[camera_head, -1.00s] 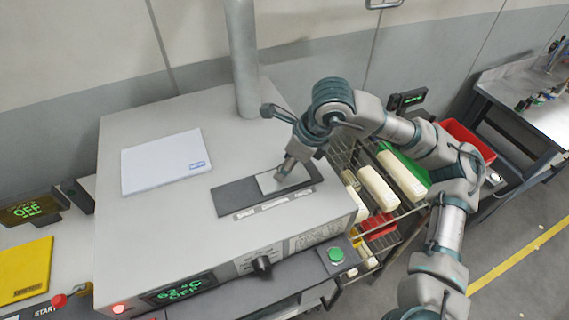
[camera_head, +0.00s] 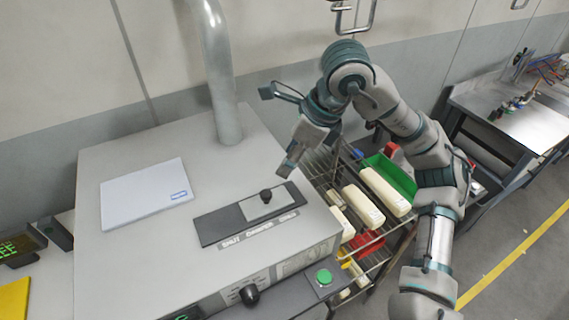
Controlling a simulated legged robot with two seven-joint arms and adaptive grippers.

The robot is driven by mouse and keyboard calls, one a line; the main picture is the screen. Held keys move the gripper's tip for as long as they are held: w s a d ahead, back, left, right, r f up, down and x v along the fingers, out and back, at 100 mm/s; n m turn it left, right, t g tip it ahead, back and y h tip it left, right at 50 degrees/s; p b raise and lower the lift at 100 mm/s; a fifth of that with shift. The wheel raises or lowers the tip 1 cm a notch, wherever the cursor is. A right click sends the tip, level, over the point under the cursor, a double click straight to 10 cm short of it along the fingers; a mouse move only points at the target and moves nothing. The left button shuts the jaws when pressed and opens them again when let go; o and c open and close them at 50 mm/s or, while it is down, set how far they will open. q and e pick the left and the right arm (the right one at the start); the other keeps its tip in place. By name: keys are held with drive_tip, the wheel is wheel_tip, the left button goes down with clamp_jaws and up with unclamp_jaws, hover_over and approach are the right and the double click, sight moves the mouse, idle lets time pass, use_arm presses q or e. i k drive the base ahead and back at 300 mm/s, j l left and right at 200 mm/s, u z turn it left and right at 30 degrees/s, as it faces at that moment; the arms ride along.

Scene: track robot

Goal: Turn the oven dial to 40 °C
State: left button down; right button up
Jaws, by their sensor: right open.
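The oven (camera_head: 110,225) is a large grey box with a pipe rising from its top. Its black dial (camera_head: 249,295) sits on the front panel, low in the picture. The dial's pointer and scale marks are too small to read. The green display (camera_head: 187,316) is cut off by the bottom edge, so its reading is hidden. On the oven top a grey sliding plate with a black knob (camera_head: 265,197) lies in a dark slot (camera_head: 217,228). My right gripper (camera_head: 289,168) is open and empty, above and behind the knob, apart from it and far from the dial. My left gripper is out of view.
A green button (camera_head: 324,277) sits right of the dial. A wire rack (camera_head: 330,180) with cream blocks (camera_head: 385,191) and a green bin (camera_head: 402,174) stands right of the oven. A workbench (camera_head: 530,125) is farther right.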

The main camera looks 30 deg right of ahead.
sight(250, 293)
drive_tip(key=k, duration=2)
